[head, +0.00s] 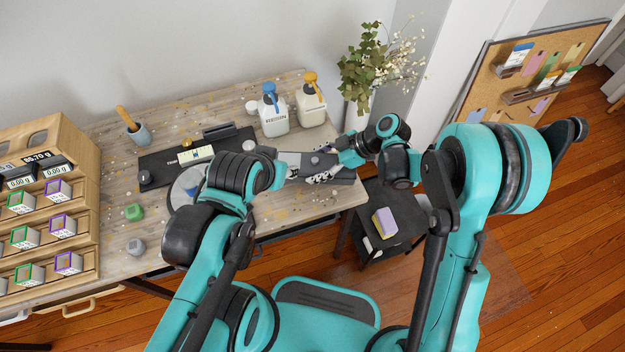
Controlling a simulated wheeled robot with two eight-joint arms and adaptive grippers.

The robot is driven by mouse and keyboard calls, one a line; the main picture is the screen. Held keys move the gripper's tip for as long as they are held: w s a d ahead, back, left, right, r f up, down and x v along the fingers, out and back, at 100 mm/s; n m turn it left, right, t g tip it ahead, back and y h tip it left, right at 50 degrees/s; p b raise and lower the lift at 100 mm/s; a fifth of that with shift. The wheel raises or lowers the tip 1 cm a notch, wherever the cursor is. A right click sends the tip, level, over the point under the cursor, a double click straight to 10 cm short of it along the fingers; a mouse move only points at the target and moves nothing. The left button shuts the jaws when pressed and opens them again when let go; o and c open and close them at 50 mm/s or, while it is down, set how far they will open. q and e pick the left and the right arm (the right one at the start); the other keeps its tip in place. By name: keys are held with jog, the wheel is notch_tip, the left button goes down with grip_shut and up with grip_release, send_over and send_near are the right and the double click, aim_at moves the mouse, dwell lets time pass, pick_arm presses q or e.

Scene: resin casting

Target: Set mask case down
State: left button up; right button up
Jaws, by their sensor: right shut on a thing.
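A grey, flat, box-like thing, which looks like the mask case (292,160), is at the right end of the work table, between my two wrists. My right gripper (324,170) reaches in from the right and is shut on it. The fingers partly cover the case. I cannot tell whether the case touches the table top. My left arm's wrist ends just left of the case. The left gripper's fingers cannot be made out there, so its opening is unclear.
Two pump bottles, one blue-topped (273,112) and one orange-topped (310,103), stand behind the case. A vase of flowers (358,112) is at the back right. A wooden rack (85,170) with small boxes fills the left. A low dark stand (402,236) holds a purple-yellow sponge (384,222).

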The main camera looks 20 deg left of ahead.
jog(key=shift+s+a+f, duration=0.25)
jog(key=shift+s+f, duration=0.2)
jog(key=shift+s, duration=0.25)
notch_tip(320, 180, down, 4)
jog(key=shift+f+b, duration=0.1)
jog(key=shift+b, duration=1.05)
jog(key=o, duration=1.3)
